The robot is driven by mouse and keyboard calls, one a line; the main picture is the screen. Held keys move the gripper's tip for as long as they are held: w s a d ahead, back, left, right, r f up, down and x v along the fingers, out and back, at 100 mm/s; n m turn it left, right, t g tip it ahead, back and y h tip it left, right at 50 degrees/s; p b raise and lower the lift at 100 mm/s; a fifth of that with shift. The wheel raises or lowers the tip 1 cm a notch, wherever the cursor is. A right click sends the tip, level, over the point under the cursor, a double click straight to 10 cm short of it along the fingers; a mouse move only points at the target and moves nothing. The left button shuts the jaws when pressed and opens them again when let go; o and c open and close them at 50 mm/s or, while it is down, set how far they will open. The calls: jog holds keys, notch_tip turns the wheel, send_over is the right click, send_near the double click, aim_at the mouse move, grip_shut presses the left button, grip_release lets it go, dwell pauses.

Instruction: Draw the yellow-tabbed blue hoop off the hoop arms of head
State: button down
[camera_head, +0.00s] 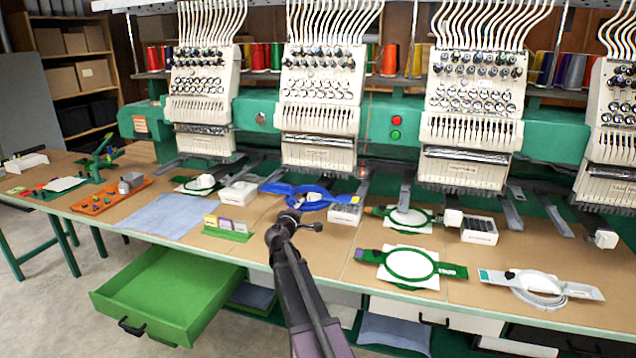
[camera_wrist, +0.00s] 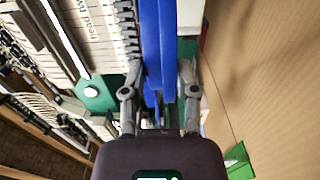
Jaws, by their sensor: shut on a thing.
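The blue hoop (camera_head: 318,201) is at the second machine head from the left, under its needle case, with blue side brackets and a yellow patch near its front. My gripper (camera_head: 286,216) reaches up to its front left edge from below. In the wrist view the blue hoop (camera_wrist: 160,45) shows edge-on as a band between the two fingers, and my gripper (camera_wrist: 159,75) is shut on it. The second head (camera_head: 318,105) stands directly behind the hoop. The hoop arms under that head are mostly hidden, so I cannot tell how far the hoop sits on them.
White boxes (camera_head: 238,194) stand beside the hoop. A small green card holder (camera_head: 228,228) is in front left. A green hoop (camera_head: 408,264) and a grey hoop (camera_head: 540,287) lie on the table to the right. An open green drawer (camera_head: 165,290) juts out at front left.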

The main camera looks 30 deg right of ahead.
jog(key=shift+s+a, duration=0.1)
jog(key=shift+c, duration=1.5)
grip_release()
jog(key=v, duration=1.2)
jog(key=shift+s, duration=0.1)
